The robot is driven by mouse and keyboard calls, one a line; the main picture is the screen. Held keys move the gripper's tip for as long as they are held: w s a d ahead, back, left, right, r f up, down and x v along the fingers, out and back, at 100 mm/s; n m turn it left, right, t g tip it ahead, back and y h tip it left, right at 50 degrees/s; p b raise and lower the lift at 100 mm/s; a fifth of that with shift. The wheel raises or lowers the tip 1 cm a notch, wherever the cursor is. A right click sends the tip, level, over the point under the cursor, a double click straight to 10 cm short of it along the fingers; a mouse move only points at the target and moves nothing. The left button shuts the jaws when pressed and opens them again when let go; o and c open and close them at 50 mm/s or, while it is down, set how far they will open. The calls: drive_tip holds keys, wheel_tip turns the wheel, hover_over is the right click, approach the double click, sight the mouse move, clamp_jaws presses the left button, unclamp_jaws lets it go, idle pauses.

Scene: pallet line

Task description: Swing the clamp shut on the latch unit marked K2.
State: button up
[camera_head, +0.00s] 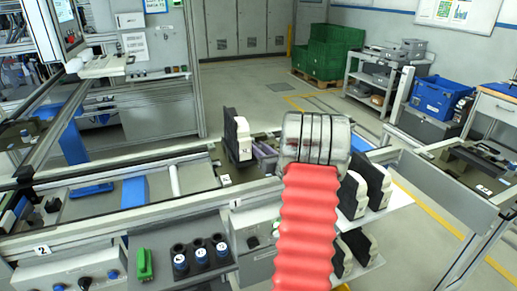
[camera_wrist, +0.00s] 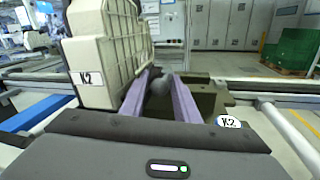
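The latch unit marked K2 has a dark olive base (camera_wrist: 205,100) with an oval K2 label in the wrist view. A cream ribbed block (camera_wrist: 100,50), also labelled K2, stands upright at its left; it looks white and black in the head view (camera_head: 238,135). My arm hides part of the unit in the head view.
More black-and-white blocks (camera_head: 370,185) stand right of my arm.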

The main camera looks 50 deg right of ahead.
clamp_jaws()
drive_tip(key=shift+w+y, duration=0.15)
drive_tip(key=shift+y, duration=0.15)
drive_tip(key=shift+r+n, duration=0.1)
drive_tip(key=shift+n, duration=0.2)
